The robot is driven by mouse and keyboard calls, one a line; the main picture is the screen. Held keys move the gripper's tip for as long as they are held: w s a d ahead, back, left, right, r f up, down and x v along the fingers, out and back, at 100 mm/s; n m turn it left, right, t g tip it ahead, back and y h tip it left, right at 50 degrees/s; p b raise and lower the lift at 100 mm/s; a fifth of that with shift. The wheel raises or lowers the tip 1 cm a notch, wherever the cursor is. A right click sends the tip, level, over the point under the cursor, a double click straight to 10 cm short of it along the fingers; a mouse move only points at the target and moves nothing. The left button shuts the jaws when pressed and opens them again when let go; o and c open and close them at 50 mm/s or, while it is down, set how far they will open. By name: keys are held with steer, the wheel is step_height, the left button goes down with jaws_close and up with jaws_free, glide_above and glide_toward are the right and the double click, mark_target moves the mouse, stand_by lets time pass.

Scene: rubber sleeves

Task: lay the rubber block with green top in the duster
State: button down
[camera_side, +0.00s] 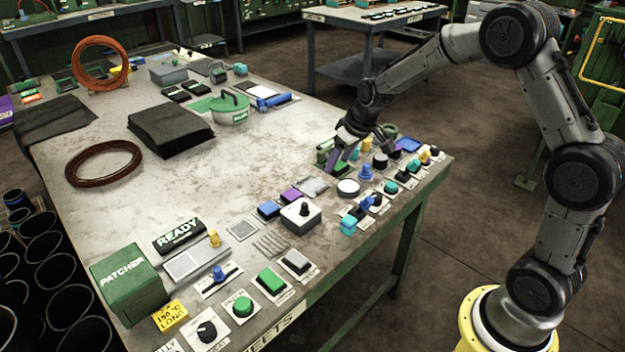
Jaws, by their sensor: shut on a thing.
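My gripper (339,161) points down at the right part of the bench, among a cluster of small blocks and knobs. It is shut on a small block with green on it (330,157), which looks like the rubber block with green top; the fingers and neighbouring parts hide much of it. I cannot tell whether the block touches the bench. A round grey pot with a green rim and handle (228,107) stands at the back middle, left of my gripper. It looks like the duster, but its label is too small to read.
Small blocks, knobs and buttons crowd the bench's right and front edges. A black sheet stack (170,128) and brown coils (103,163) lie at the left. A blue roller (272,102) is beside the pot. The bench's middle (220,170) is clear.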

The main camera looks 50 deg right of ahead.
glide_toward(310, 184)
steer(key=shift+w+a+f, duration=0.2)
steer(key=shift+w+f, duration=0.5)
steer(key=shift+w+d+f, duration=0.1)
steer(key=shift+w+f, duration=0.35)
steer(key=shift+f, duration=1.65)
steer(key=shift+f, duration=0.1)
steer(key=shift+c, duration=0.9)
jaws_free()
